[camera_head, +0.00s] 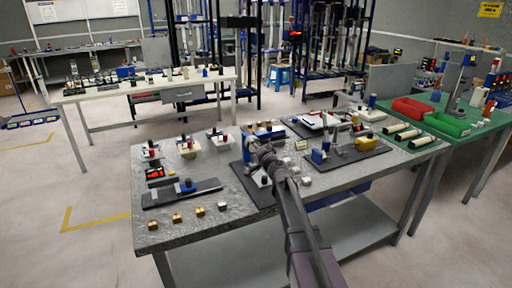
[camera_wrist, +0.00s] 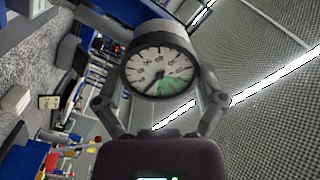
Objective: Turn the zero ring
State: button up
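A round dial gauge (camera_wrist: 160,72) fills the upper middle of the wrist view. It has a white face with black marks, a green sector, a dark pointer toward the lower left and a dark ring around its rim. My gripper (camera_wrist: 162,82) has one finger on each side of this rim. The fingertips are at or very near the ring; I cannot tell whether they press on it. My arm hides the gauge there.
The grey table (camera_head: 215,165) is crowded. A dark plate with a blue block (camera_head: 187,187) lies to the left, and several brass and steel blocks (camera_head: 177,218) line the front edge.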

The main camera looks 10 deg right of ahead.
jog(key=shift+c, duration=0.7)
jog(key=shift+m, duration=0.5)
jog(key=m, duration=0.5)
jog(key=shift+f, duration=0.15)
jog(key=m, duration=0.4)
jog(key=shift+f+m, duration=0.1)
jog(key=shift+m, duration=2)
